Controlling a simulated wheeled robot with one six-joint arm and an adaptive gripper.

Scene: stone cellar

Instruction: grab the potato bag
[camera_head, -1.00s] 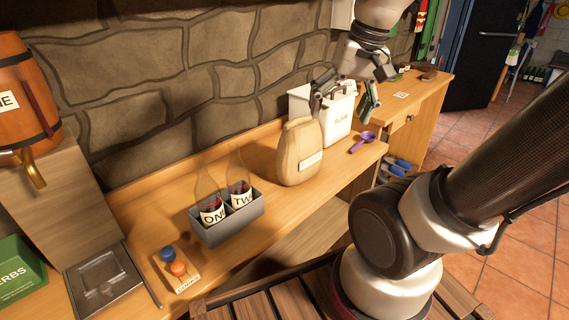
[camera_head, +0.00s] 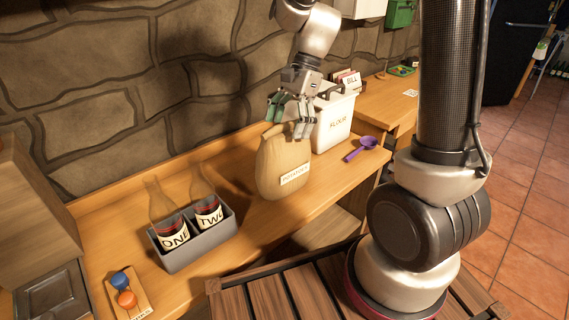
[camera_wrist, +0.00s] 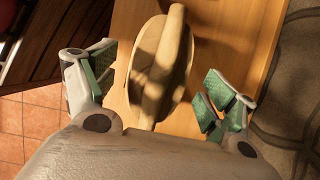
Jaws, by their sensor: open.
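The potato bag (camera_head: 278,168) is a tan, rounded sack with a label on its front. It stands upright on the wooden counter (camera_head: 240,252). My gripper (camera_head: 289,114) is just above the top of the bag, pointing down, with its fingers spread. In the wrist view the bag (camera_wrist: 160,72) lies between the two open fingers of my gripper (camera_wrist: 158,92), with visible gaps on both sides. The far side of the bag is hidden.
A white flour bin (camera_head: 334,122) stands right behind the bag, with a purple scoop (camera_head: 361,149) beside it. A grey holder (camera_head: 196,245) with two bottles stands to the left. The stone wall (camera_head: 130,110) runs behind the counter. Free counter lies in front of the bag.

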